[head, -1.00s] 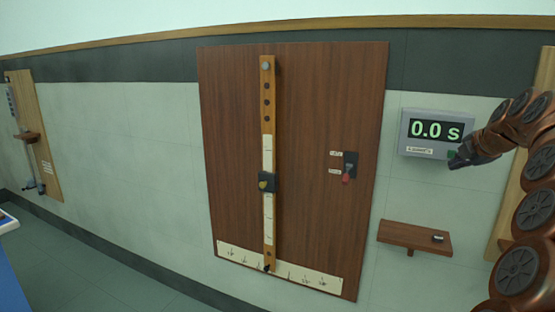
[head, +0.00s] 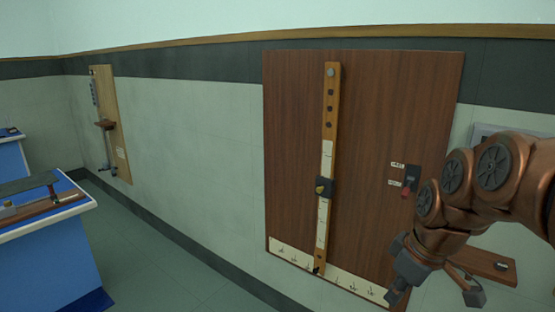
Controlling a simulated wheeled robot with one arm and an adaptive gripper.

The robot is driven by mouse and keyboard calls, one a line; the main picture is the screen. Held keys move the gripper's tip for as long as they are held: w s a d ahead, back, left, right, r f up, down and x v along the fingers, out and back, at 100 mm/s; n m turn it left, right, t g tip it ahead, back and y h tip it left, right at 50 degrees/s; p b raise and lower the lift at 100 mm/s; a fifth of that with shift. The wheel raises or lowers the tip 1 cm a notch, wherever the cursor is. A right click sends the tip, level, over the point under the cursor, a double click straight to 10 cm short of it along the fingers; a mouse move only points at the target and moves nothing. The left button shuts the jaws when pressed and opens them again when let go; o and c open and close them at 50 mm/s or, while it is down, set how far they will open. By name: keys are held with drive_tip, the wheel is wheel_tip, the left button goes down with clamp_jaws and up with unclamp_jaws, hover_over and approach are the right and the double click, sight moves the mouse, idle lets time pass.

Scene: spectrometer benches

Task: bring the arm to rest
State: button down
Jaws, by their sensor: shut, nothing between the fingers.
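My gripper (head: 398,292) hangs low at the lower right of the head view, at the end of my copper-coloured arm. It is shut and holds nothing. It appears in front of the lower right part of the brown wooden panel (head: 290,150); whether it touches the panel cannot be told. The arm bends down from the right edge and hides part of the panel, a grey display box (head: 482,131) and part of a small wall shelf (head: 487,262).
The panel carries an upright strip (head: 330,100) with a dark slider (head: 325,188), and a red-handled switch (head: 406,193). A small dark object (head: 502,266) lies on the shelf. A blue bench (head: 60,265) stands at left, a narrow wall board (head: 118,130) beyond. Open floor lies between.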

drive_tip(key=s+a+f+m+g+p, duration=0.1)
drive_tip(key=s+f+m, duration=0.3)
drive_tip(key=s, duration=0.6)
drive_tip(key=s+a+f+m+g+h+p, duration=0.1)
drive_tip(key=s+a+f+m+g, duration=0.1)
drive_tip(key=s, duration=0.9)
drive_tip(key=shift+a+f+m+g+h, duration=0.3)
drive_tip(key=shift+f+m+g, duration=0.3)
drive_tip(key=shift+f+m, duration=0.3)
